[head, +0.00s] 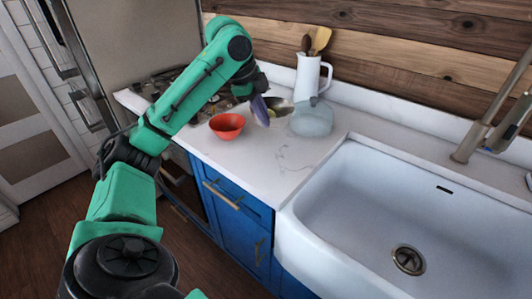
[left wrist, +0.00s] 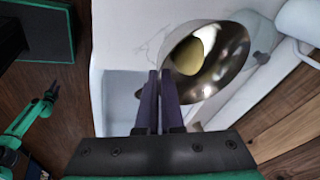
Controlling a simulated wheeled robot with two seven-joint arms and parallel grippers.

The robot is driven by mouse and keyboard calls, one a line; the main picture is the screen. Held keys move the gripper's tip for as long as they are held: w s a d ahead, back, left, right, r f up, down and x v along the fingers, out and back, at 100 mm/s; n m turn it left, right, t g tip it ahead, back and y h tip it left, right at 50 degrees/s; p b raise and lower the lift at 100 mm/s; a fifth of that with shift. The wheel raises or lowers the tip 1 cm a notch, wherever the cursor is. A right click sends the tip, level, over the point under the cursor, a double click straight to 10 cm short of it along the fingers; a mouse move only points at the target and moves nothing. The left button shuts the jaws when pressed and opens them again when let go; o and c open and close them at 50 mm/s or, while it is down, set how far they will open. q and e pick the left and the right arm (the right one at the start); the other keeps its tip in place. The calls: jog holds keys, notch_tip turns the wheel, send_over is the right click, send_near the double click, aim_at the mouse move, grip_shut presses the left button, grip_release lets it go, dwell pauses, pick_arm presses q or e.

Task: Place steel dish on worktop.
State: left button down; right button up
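The steel dish (left wrist: 226,62) is a shiny metal bowl with a yellow-green, rounded item (left wrist: 195,52) in it. In the head view the dish (head: 283,107) is beside the purple fingers of my left gripper (head: 260,110), partly hidden by them. In the left wrist view the fingers (left wrist: 159,76) are nearly together at the dish's rim, with metal showing on both sides, so they appear closed on it. The dish is over the white worktop (head: 262,163); I cannot tell whether it touches it.
A red-orange bowl (head: 227,126) stands left of the dish. A grey-blue rounded vessel (head: 312,120) stands to its right, and a white jug with utensils (head: 308,78) behind. The white sink (head: 345,205) and tap (head: 492,115) are at right. The front worktop is clear.

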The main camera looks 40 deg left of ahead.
pick_arm(q)
notch_tip(320, 180, down, 13)
jog(key=b, duration=0.3)
jog(key=shift+w+f, duration=0.1)
jog(key=shift+f, duration=0.5)
jog(key=c, duration=1.1)
grip_release()
jog(key=shift+o, duration=0.2)
pick_arm(e)
jog(key=f, duration=0.4)
jog(key=shift+s, duration=0.25)
pick_arm(q)
jog(key=shift+a+r, duration=0.15)
jog(key=shift+r, duration=0.2)
jog(key=v, duration=1.1)
jog(key=shift+r, duration=0.2)
pick_arm(e)
jog(key=shift+s+f, duration=0.1)
jog(key=shift+f, duration=0.05)
